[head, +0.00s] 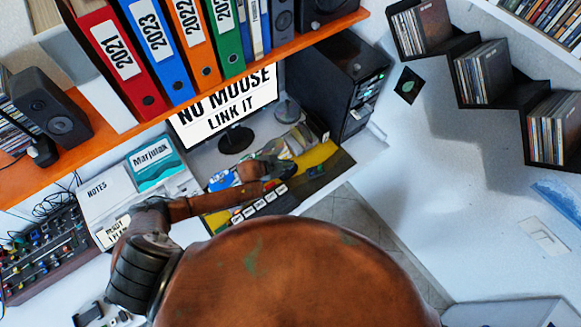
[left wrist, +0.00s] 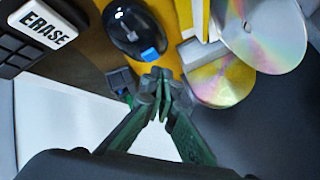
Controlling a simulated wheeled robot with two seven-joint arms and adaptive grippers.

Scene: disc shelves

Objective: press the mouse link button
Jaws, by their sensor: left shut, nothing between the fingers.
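A black mouse (left wrist: 138,27) lies upper centre in the left wrist view, with a small blue button (left wrist: 151,54) at its lower end. My left gripper (left wrist: 157,80) is shut and empty, its fingertips just below the blue button in the picture. I cannot tell whether they touch anything. In the head view my left gripper (head: 287,169) is over the yellow and black desk mat, and a small dark shape to its right may be the mouse. The monitor (head: 228,115) reads "NO MOUSE LINK IT". My right gripper is not in view.
Shiny discs (left wrist: 262,35) lie right of the mouse. A keyboard with a white ERASE key (left wrist: 48,28) is at the left. A shelf with binders (head: 120,60) overhangs the desk. A black computer tower (head: 335,80) stands behind.

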